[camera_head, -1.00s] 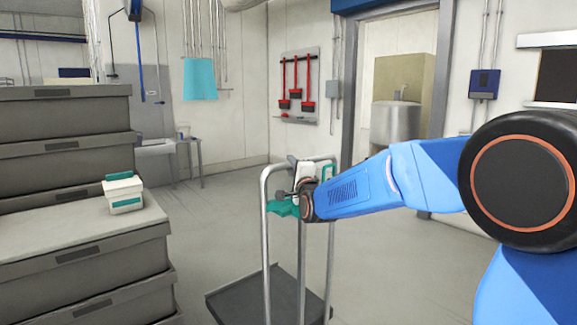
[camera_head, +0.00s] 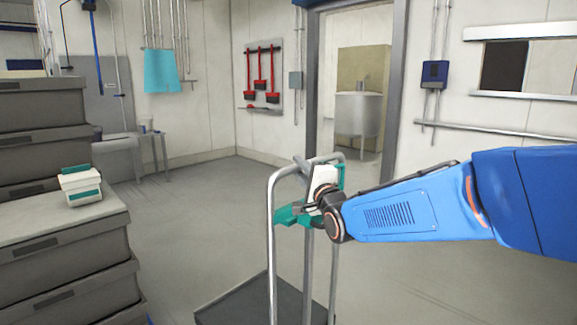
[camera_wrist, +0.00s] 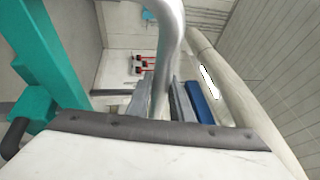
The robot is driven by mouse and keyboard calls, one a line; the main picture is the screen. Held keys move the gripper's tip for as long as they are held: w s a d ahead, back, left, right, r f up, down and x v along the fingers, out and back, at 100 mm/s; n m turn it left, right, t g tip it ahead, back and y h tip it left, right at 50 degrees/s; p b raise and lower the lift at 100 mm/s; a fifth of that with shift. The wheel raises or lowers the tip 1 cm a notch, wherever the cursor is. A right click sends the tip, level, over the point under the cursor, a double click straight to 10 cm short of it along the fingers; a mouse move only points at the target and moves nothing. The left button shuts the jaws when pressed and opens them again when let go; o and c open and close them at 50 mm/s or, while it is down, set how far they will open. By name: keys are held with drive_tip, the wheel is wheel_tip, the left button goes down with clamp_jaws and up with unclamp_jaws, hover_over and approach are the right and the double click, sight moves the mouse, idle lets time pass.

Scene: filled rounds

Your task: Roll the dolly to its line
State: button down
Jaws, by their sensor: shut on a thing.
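The dolly has a tall grey metal push handle (camera_head: 272,240) and a dark flat deck (camera_head: 240,302) low at the bottom of the head view. In the wrist view my gripper (camera_wrist: 155,105) is shut on the handle's metal tube (camera_wrist: 166,50). Teal parts show beside the gripper. The dolly's wheels are out of view, and no floor line can be made out.
Stacked grey crates (camera_head: 60,240) stand at the left, with a small white and teal box (camera_head: 80,186) on top. A doorway with a steel basin (camera_head: 357,114) is at the back. Red tools (camera_head: 262,75) hang on the wall. Open grey floor (camera_head: 200,215) lies between crates and dolly.

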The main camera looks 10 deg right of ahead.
drive_tip(key=shift+s+d+f, duration=0.2)
drive_tip(key=shift+s+d, duration=0.05)
drive_tip(key=shift+s, duration=0.1)
drive_tip(key=c, duration=1.6)
unclamp_jaws()
drive_tip(key=shift+s+d+r, duration=0.1)
drive_tip(key=shift+r, duration=0.05)
drive_tip(key=shift+o, duration=0.2)
